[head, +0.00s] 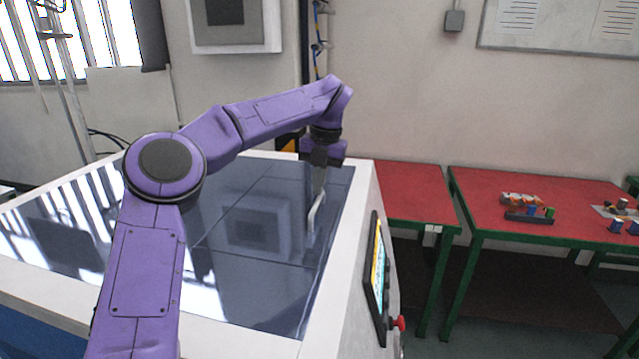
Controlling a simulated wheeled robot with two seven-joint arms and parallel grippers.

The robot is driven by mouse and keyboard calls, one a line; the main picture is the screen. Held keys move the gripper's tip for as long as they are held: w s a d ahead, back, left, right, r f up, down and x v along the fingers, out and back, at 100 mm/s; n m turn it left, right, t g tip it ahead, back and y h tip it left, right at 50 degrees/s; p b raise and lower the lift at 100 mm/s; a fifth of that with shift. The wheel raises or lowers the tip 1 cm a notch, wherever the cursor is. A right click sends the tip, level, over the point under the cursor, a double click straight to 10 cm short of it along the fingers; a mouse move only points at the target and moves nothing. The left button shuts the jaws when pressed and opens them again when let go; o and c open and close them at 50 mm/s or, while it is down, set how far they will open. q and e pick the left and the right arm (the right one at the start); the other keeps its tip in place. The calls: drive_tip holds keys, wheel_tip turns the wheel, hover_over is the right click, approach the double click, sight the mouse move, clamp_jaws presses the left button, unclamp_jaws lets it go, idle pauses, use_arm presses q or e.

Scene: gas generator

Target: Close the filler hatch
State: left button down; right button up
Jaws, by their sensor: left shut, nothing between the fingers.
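The generator is a white cabinet (352,270) with a dark, glossy top (255,270) crossed by thin seam lines. I see no raised lid, and I cannot tell which panel of the top is the filler hatch. My purple left arm reaches over the top, and its gripper (319,187) points down near the right edge. The gripper is shut with nothing held. A pale curved piece (314,215), perhaps a handle, shows just below the fingertips; I cannot tell if they touch. My right gripper is not in view.
A screen panel (377,275) and a red knob (399,323) stick out from the cabinet's right side. Red-topped tables (480,205) with small parts stand to the right. A wall is behind. Floor shows between the cabinet and tables.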

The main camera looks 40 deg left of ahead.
use_arm(q)
drive_tip(key=shift+w+f, duration=0.1)
drive_tip(key=shift+w, duration=0.1)
drive_tip(key=shift+d, duration=0.1)
drive_tip(key=shift+s, duration=0.2)
drive_tip(key=shift+w, duration=0.1)
drive_tip(key=c, duration=1.2)
unclamp_jaws()
drive_tip(key=shift+o, duration=0.2)
wheel_tip(320, 180, up, 11)
drive_tip(key=d+p, duration=0.1)
drive_tip(key=p, duration=0.1)
drive_tip(key=shift+w+f+p, duration=0.15)
drive_tip(key=shift+w+p, duration=0.15)
drive_tip(key=shift+p, duration=0.05)
